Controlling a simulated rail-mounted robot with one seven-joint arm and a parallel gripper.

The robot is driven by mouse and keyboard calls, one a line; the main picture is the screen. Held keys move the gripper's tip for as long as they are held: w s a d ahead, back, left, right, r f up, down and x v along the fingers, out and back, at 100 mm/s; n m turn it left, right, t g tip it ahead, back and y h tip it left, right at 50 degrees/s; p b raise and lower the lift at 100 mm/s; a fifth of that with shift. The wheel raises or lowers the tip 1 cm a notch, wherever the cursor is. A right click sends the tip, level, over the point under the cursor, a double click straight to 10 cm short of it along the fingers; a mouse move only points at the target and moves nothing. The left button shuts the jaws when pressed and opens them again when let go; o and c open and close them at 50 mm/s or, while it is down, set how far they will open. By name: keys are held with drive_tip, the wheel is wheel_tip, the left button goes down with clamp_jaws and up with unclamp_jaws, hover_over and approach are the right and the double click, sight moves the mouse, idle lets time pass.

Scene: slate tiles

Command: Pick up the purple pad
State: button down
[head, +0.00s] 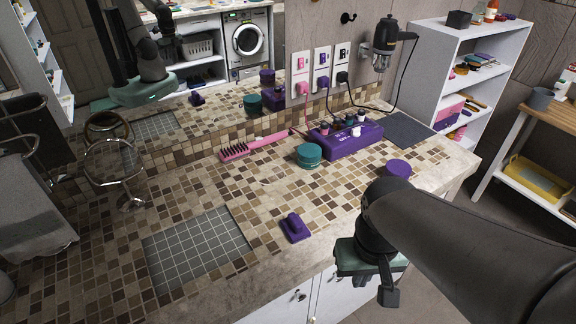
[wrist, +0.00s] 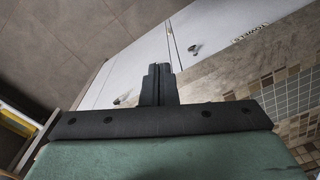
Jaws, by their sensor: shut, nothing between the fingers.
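The purple pad (head: 295,228), a small slab with a raised grip on top, lies on the tiled counter near its front edge in the head view. It is right of a grey gridded mat (head: 195,250). My gripper (head: 388,294) hangs in front of the counter's edge, to the right of the pad and apart from it. In the wrist view my gripper's fingers (wrist: 158,84) are together, with nothing between them. The pad does not show in the wrist view.
On the counter (head: 130,235) stand a teal round container (head: 309,155), a purple round container (head: 398,168), a purple box (head: 345,140) and a pink brush (head: 252,147). A wire stand (head: 115,170) is at left. White cabinet fronts (wrist: 190,40) lie below. A mirror is behind.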

idle(0.4)
drive_tip(key=shift+c, duration=0.8)
unclamp_jaws()
